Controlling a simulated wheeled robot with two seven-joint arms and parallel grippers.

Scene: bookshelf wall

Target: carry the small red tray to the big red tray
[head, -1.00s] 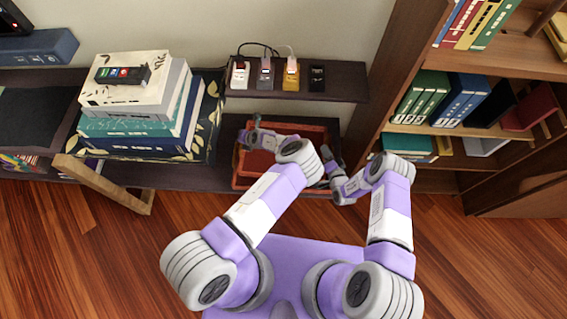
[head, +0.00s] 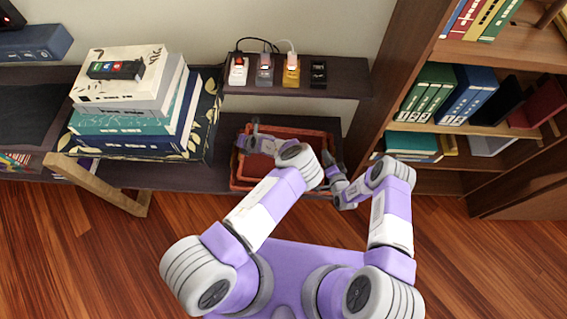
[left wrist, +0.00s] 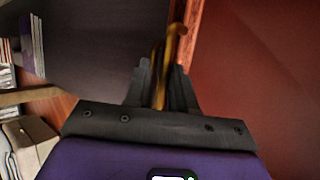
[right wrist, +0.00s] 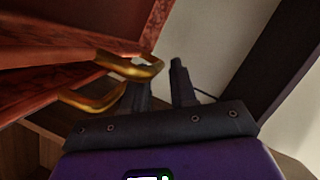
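The big red tray (head: 238,181) lies on the low dark shelf, partly hidden by my left arm. The small red tray (head: 300,131) appears to be at the same spot, over or inside it; the head view does not separate them well. My left gripper (head: 255,135) is at the left side; its wrist view shows a gold handle (left wrist: 172,50) between parted fingers (left wrist: 162,75). My right gripper (head: 328,160) is at the right side.
A narrow shelf (head: 345,84) with several small devices hangs just behind the trays. A stack of books (head: 130,105) stands to the left. A tall bookcase (head: 385,75) rises close to the right. Open wooden floor (head: 480,270) lies in front.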

